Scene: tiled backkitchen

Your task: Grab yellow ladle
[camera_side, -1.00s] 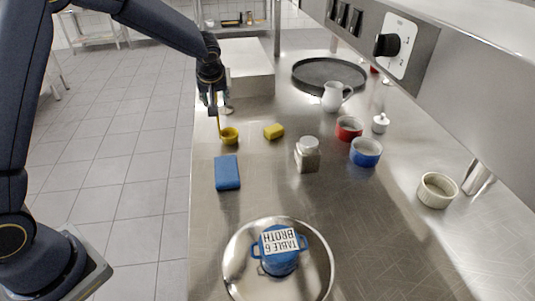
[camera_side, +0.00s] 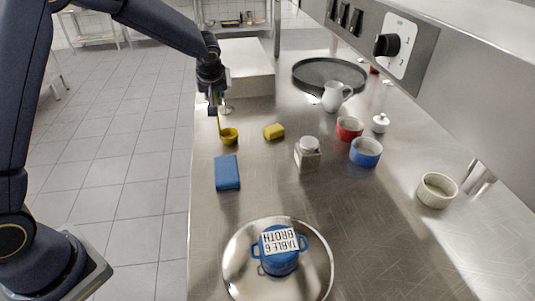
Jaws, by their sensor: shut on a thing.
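The yellow ladle (camera_side: 229,136) is near the left edge of the steel counter, its bowl low and its thin handle rising up to my gripper. My gripper (camera_side: 214,108) points down above the ladle and is shut on the upper part of its handle. The fingertips are small and dark here, and the top of the handle is hidden between them. I cannot tell whether the bowl touches the counter.
A yellow sponge (camera_side: 274,131) lies right of the ladle, and a blue block (camera_side: 227,172) lies in front of it. A shaker (camera_side: 308,152), red ramekin (camera_side: 349,128) and blue ramekin (camera_side: 366,152) stand further right. A white box (camera_side: 248,65) stands behind.

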